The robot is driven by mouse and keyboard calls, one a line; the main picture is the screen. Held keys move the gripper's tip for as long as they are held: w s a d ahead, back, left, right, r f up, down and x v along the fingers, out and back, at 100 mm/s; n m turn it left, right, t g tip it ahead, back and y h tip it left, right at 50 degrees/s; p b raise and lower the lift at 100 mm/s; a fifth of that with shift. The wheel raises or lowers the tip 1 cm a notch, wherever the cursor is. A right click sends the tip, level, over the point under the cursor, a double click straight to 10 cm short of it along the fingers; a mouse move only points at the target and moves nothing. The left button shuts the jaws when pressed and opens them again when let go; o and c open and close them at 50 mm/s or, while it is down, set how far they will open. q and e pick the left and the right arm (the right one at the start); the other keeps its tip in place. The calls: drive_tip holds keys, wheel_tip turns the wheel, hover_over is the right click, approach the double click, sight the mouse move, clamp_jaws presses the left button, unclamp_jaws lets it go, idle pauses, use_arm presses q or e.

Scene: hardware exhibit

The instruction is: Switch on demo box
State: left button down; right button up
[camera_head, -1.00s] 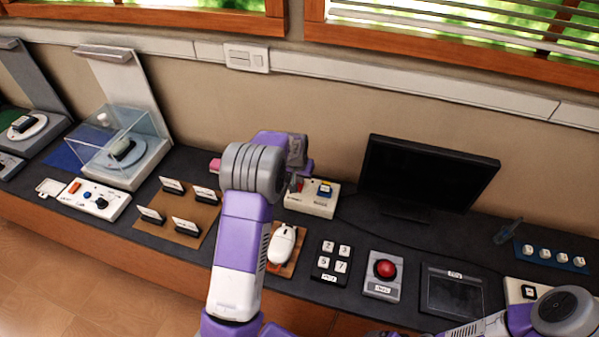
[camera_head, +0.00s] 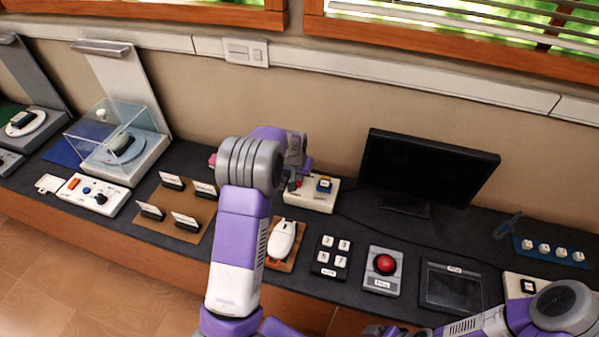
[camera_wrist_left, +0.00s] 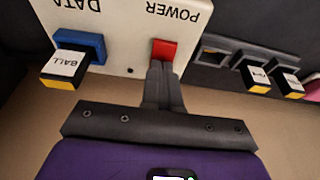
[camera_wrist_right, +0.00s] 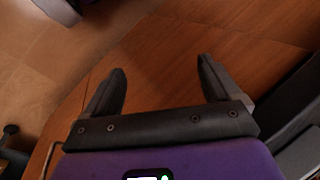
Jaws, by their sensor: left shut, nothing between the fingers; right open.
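The demo box is a white box (camera_head: 318,202) on the dark counter, left of the monitor. In the left wrist view its top (camera_wrist_left: 122,30) carries a red switch (camera_wrist_left: 164,48) labelled POWER and a blue slot (camera_wrist_left: 82,42) labelled DATA, with a block marked BALL (camera_wrist_left: 62,68) in it. My left gripper (camera_wrist_left: 160,66) is shut and empty, its tips right at the red switch's edge; I cannot tell whether they touch. In the head view the left wrist partly hides the box. My right gripper (camera_wrist_right: 161,75) is open and empty above a wooden surface.
A monitor (camera_head: 428,170) stands right of the box. A white mouse (camera_head: 283,238), a number keypad (camera_head: 331,256) and a red button unit (camera_head: 384,270) lie in front. A brown board (camera_head: 180,222) with label stands is to the left.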

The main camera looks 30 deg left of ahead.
sight(298, 183)
use_arm(q)
drive_tip(key=shift+s, duration=0.35)
drive_tip(key=shift+r, duration=0.25)
drive_tip(key=p+v, duration=0.3)
drive_tip(key=shift+w+r, duration=0.2)
drive_tip(key=shift+r, duration=0.15)
drive_tip(key=s+p+v, duration=0.1)
drive_tip(key=v, duration=0.8)
drive_tip(key=shift+s+d, duration=0.2)
drive_tip(key=shift+s, duration=0.1)
drive_tip(key=shift+r, duration=0.15)
